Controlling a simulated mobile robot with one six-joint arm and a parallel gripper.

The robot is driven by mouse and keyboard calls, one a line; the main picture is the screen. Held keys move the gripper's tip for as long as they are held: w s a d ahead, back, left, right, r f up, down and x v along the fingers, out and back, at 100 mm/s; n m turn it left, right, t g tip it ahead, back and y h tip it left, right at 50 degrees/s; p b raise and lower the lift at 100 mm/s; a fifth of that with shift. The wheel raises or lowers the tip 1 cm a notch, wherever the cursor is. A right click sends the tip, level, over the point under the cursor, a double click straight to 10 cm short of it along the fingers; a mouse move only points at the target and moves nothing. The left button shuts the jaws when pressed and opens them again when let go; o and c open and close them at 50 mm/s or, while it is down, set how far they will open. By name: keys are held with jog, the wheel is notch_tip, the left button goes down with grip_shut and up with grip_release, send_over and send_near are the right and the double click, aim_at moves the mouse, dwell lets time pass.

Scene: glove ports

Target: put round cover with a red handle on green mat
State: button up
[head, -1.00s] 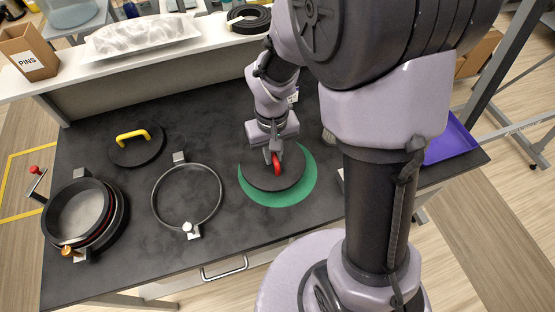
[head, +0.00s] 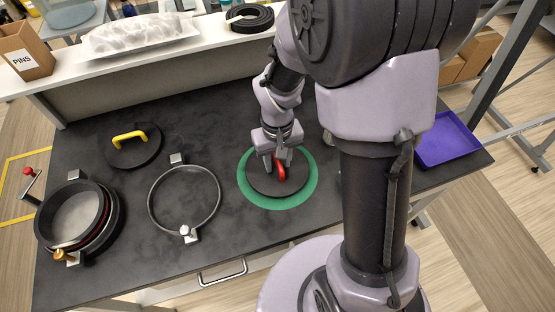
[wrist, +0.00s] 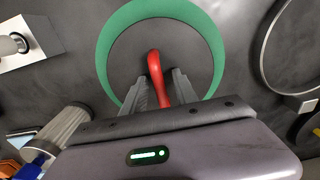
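The round dark cover (head: 262,186) lies flat on the green mat (head: 309,181), with a green rim showing around most of it. Its red handle (head: 281,173) stands up near the middle. In the wrist view the handle (wrist: 156,70) is between the two fingers of my gripper (wrist: 162,88), with gaps beside it. My gripper (head: 279,163) is open, its fingers spread on either side of the handle. The near part of the cover is hidden by my gripper in the wrist view.
A dark cover with a yellow handle (head: 130,137) lies at the back left. An empty ring port (head: 218,199) is left of the mat, and another round port (head: 114,222) is at the far left. A purple tray (head: 447,140) is at the right.

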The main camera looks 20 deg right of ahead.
notch_tip(320, 180, up, 12)
jog(key=p, duration=0.5)
jog(key=s+a+r+m+t+y, duration=0.1)
jog(key=s+a+r+m+t, duration=0.1)
jog(key=s+r, duration=0.4)
jog(key=s+a+r+m+t+y, duration=0.1)
jog(key=s+a+r+m+t, duration=0.1)
jog(key=s+r, duration=0.5)
jog(key=shift+r+t, duration=0.8)
jog(key=shift+t, duration=0.1)
